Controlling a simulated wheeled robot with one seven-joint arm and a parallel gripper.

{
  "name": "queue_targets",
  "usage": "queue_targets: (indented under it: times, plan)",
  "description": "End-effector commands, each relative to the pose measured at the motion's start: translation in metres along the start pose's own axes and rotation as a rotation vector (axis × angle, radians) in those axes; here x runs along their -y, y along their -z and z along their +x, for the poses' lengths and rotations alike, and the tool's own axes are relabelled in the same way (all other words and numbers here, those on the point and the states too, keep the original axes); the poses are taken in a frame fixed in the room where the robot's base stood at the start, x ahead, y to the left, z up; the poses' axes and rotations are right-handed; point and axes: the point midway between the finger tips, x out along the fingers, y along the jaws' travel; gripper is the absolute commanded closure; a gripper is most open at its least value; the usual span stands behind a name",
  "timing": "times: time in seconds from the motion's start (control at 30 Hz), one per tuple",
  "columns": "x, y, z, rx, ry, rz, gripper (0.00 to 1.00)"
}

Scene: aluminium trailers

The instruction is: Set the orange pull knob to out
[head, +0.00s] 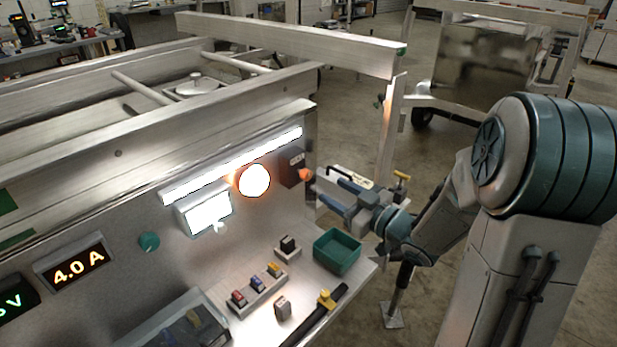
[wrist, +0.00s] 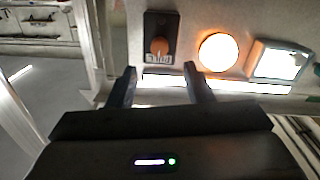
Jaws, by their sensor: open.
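The orange pull knob (head: 306,175) sits on a dark plate at the right end of the metal panel. In the wrist view the knob (wrist: 159,46) shows on its black plate (wrist: 161,27), a little beyond my fingertips and roughly between them. My gripper (head: 326,182) is open in front of the panel, just right of the knob. In the wrist view my gripper (wrist: 160,78) has its two dark fingers apart with nothing between them. Whether a finger touches the knob I cannot tell; it looks apart.
A bright round lamp (head: 254,181) and a lit white box (head: 207,210) are on the panel left of the knob. A light bar (head: 233,165) runs above them. Below, a shelf holds a green bin (head: 337,252), several switches (head: 257,285) and a yellow-handled lever (head: 325,300).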

Motion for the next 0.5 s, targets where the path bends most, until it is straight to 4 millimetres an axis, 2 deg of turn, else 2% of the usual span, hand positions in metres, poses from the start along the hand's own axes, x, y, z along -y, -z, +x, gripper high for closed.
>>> queue_targets:
  times: [0.1, 0.3, 0.5]
  plan:
    - [0.001, 0.000, 0.028, -0.001, 0.004, 0.000, 0.54]
    - [0.001, 0.000, 0.067, -0.001, 0.002, 0.000, 0.54]
    - [0.000, 0.000, 0.090, 0.000, -0.001, 0.000, 0.54]
